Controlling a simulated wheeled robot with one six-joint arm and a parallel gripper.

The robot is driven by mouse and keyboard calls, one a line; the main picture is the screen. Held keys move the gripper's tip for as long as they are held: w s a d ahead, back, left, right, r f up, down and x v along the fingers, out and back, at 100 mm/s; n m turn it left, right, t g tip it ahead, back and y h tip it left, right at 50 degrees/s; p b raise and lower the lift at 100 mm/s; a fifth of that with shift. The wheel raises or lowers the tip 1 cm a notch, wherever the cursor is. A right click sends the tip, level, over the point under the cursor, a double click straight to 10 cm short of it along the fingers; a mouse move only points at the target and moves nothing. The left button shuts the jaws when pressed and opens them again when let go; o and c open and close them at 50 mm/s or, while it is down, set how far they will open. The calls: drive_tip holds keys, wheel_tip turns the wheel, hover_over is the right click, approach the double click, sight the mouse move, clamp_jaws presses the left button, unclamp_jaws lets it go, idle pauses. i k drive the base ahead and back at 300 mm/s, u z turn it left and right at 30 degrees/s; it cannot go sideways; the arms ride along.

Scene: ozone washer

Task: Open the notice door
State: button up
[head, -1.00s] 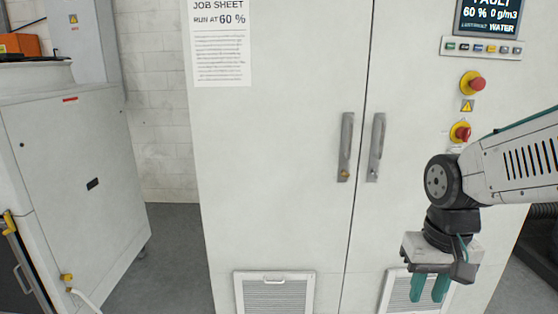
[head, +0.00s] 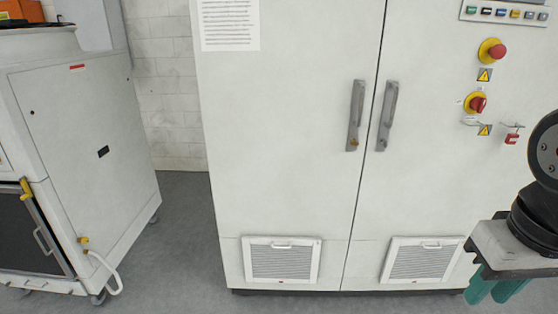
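The notice door is the left door (head: 285,125) of a tall white double-door cabinet, with a printed notice sheet (head: 229,22) at its top, cut off by the frame. The door is shut. Its grey upright handle (head: 356,115) sits by the centre seam and has a brass-coloured lock at its lower end. The right door (head: 432,175) is also shut, with its own grey handle (head: 388,116). My gripper (head: 492,290) hangs at the lower right, in front of the right door's side. Its teal fingers point down, apart and empty, well away from the handles.
Louvred vents (head: 282,261) sit low on both doors. A red emergency button (head: 497,51) and a red rotary switch (head: 477,103) are on the right door. A white machine (head: 95,150) on castors stands at the left. Grey floor (head: 185,240) is clear between it and the cabinet.

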sight(285, 87)
drive_tip(key=z, duration=0.15)
drive_tip(key=k, duration=0.3)
drive_tip(key=u, duration=0.5)
drive_tip(key=i, duration=0.6)
drive_tip(key=z, duration=0.85)
drive_tip(key=i, duration=0.5)
drive_tip(key=z, duration=0.55)
